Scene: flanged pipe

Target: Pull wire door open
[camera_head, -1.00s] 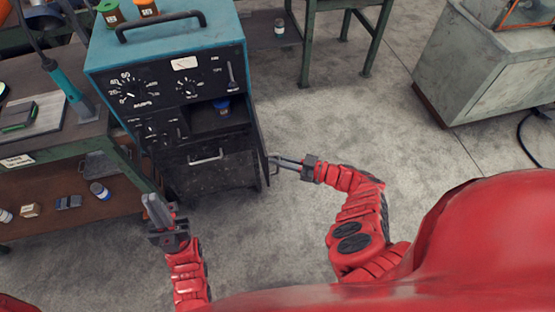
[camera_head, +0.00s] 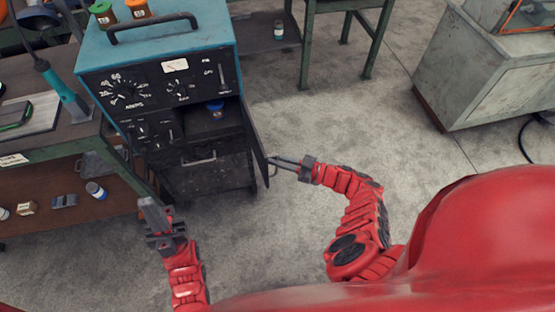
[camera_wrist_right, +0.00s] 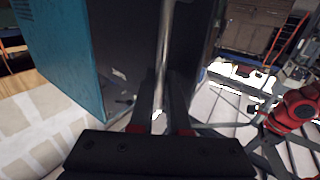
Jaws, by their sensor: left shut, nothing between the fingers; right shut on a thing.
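The teal and black welding machine (camera_head: 160,60) stands at the upper left of the head view. Its narrow wire door (camera_head: 256,140) stands open at the machine's right front edge, swung out towards me. My right gripper (camera_head: 279,162) is shut on the door handle (camera_head: 272,167) at the door's outer edge. In the right wrist view the handle shows as a metal bar (camera_wrist_right: 163,60) running between the fingers (camera_wrist_right: 160,110). My left gripper (camera_head: 154,215) is shut and empty, below and in front of the machine, apart from it.
A workbench with a lower brown shelf (camera_head: 50,220) holding small items stands left of the machine. A green-legged table (camera_head: 310,40) is behind, and a grey cabinet (camera_head: 490,75) is at the right. The concrete floor right of the door is clear.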

